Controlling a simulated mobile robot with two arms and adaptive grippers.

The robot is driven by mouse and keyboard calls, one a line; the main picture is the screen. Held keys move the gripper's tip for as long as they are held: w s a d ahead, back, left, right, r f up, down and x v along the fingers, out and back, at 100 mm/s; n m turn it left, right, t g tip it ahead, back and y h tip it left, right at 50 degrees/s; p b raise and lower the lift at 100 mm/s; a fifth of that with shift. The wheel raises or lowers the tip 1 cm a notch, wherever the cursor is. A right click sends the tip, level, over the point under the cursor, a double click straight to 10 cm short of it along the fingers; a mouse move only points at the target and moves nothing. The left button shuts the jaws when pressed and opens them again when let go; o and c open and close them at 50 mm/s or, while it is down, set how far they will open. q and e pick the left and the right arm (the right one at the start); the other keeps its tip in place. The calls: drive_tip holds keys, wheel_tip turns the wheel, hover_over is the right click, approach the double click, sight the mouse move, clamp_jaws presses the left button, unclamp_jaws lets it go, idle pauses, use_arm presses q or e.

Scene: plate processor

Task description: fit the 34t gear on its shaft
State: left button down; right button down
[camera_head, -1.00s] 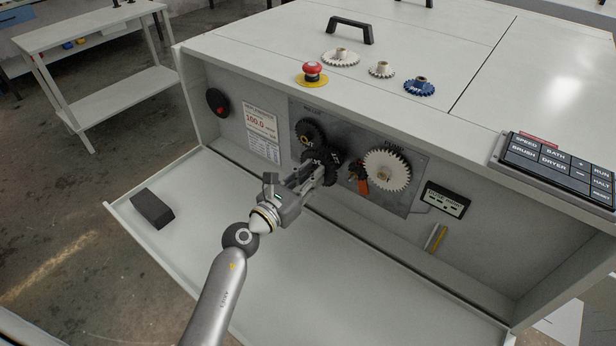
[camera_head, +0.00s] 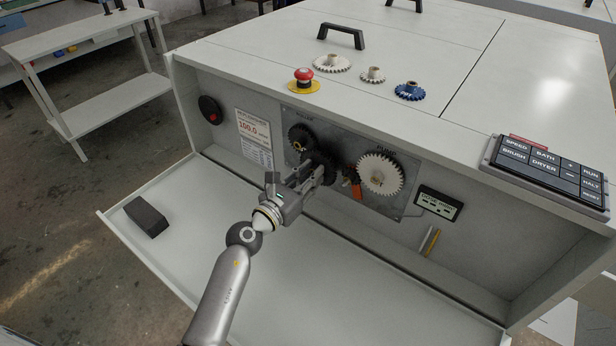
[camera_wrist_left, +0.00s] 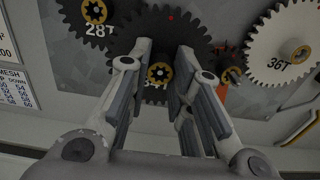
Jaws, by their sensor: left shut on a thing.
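The black 34t gear (camera_head: 330,176) is at the panel in the open front of the machine, between the black 28T gear (camera_head: 300,138) and the white 36T gear (camera_head: 380,174). In the left wrist view the 34t gear (camera_wrist_left: 163,24) shows its toothed rim and a gold hub (camera_wrist_left: 160,74); its label is partly hidden by my fingers. My left gripper (camera_head: 315,171) is shut on this gear, with its fingers (camera_wrist_left: 160,85) on both sides of the hub. My right gripper is not in view.
An orange-handled part (camera_head: 356,190) is right beside the 34t gear. A red emergency button (camera_head: 303,76) and several loose gears, one of them blue (camera_head: 410,91), stand on the machine top. A dark block (camera_head: 147,216) lies on the otherwise clear lower tray (camera_head: 330,290).

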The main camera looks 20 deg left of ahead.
use_arm(q)
drive_tip(key=c, duration=1.2)
unclamp_jaws()
drive_tip(key=shift+c, duration=0.2)
drive_tip(key=v, duration=1.2)
